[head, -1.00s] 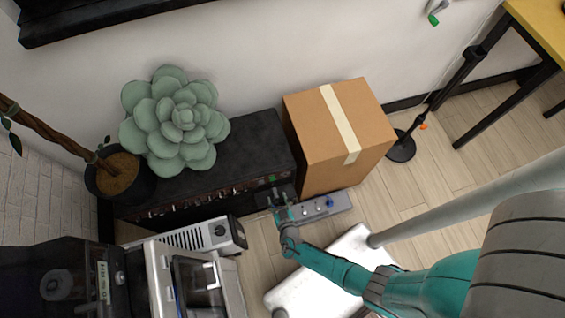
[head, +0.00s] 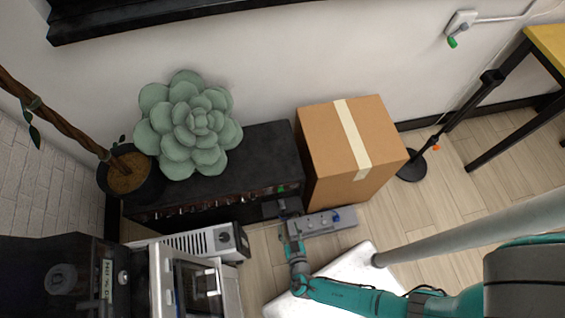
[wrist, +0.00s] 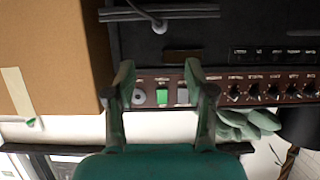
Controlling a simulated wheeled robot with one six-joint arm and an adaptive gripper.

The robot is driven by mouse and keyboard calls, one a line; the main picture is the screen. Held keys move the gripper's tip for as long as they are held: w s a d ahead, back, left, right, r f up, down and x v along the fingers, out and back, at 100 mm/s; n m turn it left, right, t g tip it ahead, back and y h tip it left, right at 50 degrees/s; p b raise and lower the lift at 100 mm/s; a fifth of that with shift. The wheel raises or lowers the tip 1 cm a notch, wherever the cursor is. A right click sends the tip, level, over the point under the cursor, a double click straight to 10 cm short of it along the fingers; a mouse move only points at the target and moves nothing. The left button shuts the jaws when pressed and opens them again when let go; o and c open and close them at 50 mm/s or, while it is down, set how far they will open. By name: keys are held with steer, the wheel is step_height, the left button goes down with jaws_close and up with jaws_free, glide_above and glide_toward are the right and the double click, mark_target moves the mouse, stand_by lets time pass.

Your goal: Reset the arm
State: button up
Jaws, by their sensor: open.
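My gripper (head: 283,207) is at the front of the black amplifier-like cabinet (head: 262,142) in the head view. In the wrist view my gripper (wrist: 163,88) is open, with its two fingers apart and nothing held between them. A green rocker switch (wrist: 162,96) on the cabinet's reddish control panel (wrist: 180,80) shows between the fingers. The switch also shows as a small green spot (head: 281,188) in the head view. I cannot tell from these views whether the fingertips touch the panel.
A taped cardboard box (head: 345,150) stands right of the cabinet. A large succulent (head: 190,125) sits on top. A grey power-strip-like unit (head: 328,222) lies below the box. A printer-like machine (head: 190,285) is lower left. A black stand (head: 440,140) stands right.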

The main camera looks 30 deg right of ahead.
steer(key=s+d+n+g+y, duration=0.1)
steer(key=s+d+g, duration=0.4)
steer(key=s, duration=0.5)
steer(key=s+r+n+y, duration=0.1)
steer(key=s+r+y, duration=0.2)
steer(key=s+r, duration=0.4)
step_height(320, 180, up, 37)
steer(key=a+n+t, duration=0.1)
steer(key=t, duration=0.6)
steer(key=shift+a+n, duration=0.3)
